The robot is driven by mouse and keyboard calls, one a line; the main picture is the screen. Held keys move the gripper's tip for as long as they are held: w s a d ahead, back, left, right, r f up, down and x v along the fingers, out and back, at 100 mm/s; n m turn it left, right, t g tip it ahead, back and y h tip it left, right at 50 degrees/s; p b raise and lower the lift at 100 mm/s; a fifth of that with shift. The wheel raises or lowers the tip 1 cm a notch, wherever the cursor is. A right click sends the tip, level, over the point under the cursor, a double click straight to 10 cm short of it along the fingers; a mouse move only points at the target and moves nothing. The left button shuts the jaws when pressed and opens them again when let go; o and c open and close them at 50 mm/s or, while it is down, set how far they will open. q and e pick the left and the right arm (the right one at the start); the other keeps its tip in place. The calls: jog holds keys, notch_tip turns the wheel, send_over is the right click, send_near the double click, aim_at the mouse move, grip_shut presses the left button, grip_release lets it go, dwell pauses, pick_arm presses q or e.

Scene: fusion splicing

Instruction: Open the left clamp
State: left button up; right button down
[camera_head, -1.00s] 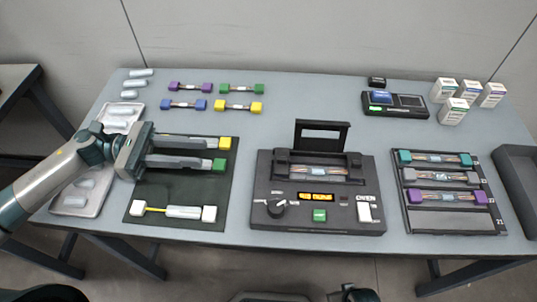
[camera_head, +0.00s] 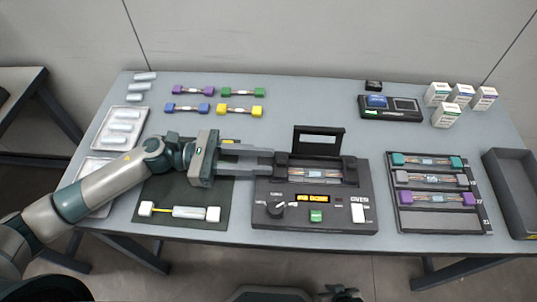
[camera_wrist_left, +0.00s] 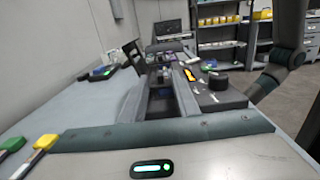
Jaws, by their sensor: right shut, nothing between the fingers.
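The black splicer (camera_head: 262,222) stands at the middle of the table with its lid (camera_head: 318,140) raised. The left clamp (camera_head: 281,161) is a dark block at the left end of its fibre bed; whether it is open or shut is hard to tell. The right clamp (camera_head: 350,169) is at the other end. A fibre piece (camera_head: 316,173) lies between them. My left gripper (camera_head: 268,163) is level, with fingers apart and its tips beside the left clamp. In the left wrist view its two fingers (camera_wrist_left: 160,98) reach toward the splicer with a gap between them. My right gripper is not seen.
A dark mat (camera_head: 160,190) with a white-ended piece (camera_head: 187,212) lies below my left arm. Purple, blue, green and yellow holders stand behind. A rack (camera_head: 440,222) of holders and an empty dark bin (camera_head: 520,215) are at the right. A small device (camera_head: 390,110) stands at the back.

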aim_at(281, 162)
pick_arm(q)
jog(key=shift+d, duration=1.15)
pick_arm(e)
jog(key=shift+w+a+r, duration=0.25)
jog(key=shift+w+a, duration=0.1)
pick_arm(q)
grip_shut()
